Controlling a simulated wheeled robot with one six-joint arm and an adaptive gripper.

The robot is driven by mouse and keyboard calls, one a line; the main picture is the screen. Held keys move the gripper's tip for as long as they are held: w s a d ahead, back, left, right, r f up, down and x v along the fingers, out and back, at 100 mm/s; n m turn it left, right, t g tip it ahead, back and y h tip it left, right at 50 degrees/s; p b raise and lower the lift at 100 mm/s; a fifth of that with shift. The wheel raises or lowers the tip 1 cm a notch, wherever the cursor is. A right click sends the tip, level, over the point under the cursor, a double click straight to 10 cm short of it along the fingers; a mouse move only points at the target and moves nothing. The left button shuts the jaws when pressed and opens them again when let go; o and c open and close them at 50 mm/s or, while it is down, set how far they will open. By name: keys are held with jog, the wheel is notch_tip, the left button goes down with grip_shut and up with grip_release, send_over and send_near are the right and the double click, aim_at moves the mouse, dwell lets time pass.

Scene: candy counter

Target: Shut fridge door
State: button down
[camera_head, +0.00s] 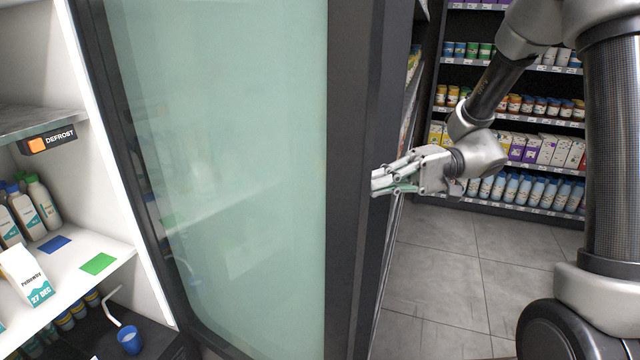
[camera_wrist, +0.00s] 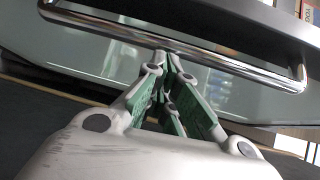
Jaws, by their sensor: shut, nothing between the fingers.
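The fridge door (camera_head: 215,160) stands open, a pale green glass panel in a dark frame (camera_head: 355,200). The fridge interior (camera_head: 60,190) shows to its left. My gripper (camera_head: 378,183) is at the outer side of the door, by the right edge of its frame. In the wrist view, a chrome bar handle (camera_wrist: 230,62) runs across the door in front of my gripper (camera_wrist: 168,58). The fingertips are shut and empty, close to the bar. I cannot tell whether they touch it.
Fridge shelves hold bottles (camera_head: 38,205), a white carton (camera_head: 25,275), a green card (camera_head: 98,264) and a blue card (camera_head: 55,244). Stocked shelves (camera_head: 520,115) stand behind my arm. Grey floor (camera_head: 450,280) is clear on the right.

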jog(key=a+y, duration=0.1)
jog(key=a, duration=0.9)
jog(key=shift+a+f+t, duration=0.15)
jog(key=shift+a+t, duration=0.15)
jog(key=shift+a, duration=0.05)
jog(key=shift+s, duration=0.1)
